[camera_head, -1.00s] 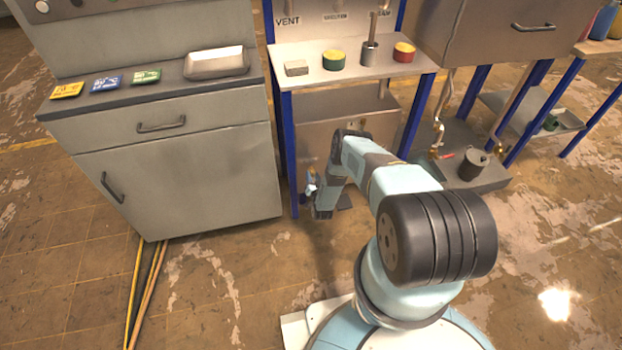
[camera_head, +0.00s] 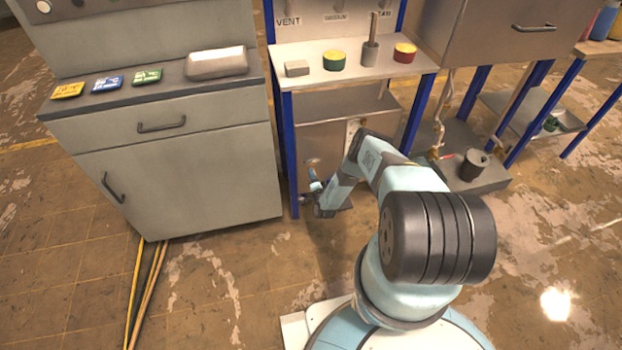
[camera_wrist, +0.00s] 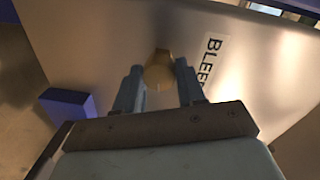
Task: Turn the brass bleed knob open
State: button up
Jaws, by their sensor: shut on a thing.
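The brass bleed knob (camera_wrist: 160,76) sits on a metal panel (camera_wrist: 100,30) beside a partly visible "BLEE…" label (camera_wrist: 212,66) in the wrist view. My gripper (camera_wrist: 159,70) has one finger on each side of the knob and is shut on it. A small brass tab shows above the knob's round face. In the head view my gripper (camera_head: 315,181) is low at the front of the blue-legged bench, by its lower panel (camera_head: 325,140). The knob is small there, and I cannot tell its turn angle.
A blue bench leg (camera_head: 289,150) stands close left of my gripper, with a grey cabinet (camera_head: 180,185) beyond it. The bench top (camera_head: 350,58) holds a green-and-yellow round piece, a red one, a small block and a metal cup. A dark pot (camera_head: 474,165) stands right.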

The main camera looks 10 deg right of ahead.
jog(key=shift+s+d+f+m, duration=0.1)
jog(key=shift+d+f+m, duration=0.1)
jog(key=shift+m, duration=0.4)
jog(key=o, duration=1.1)
jog(key=shift+c, duration=0.2)
jog(key=shift+a+r, duration=0.1)
jog(key=s, duration=1.3)
jog(key=shift+s+r, duration=0.3)
jog(key=shift+r, duration=0.1)
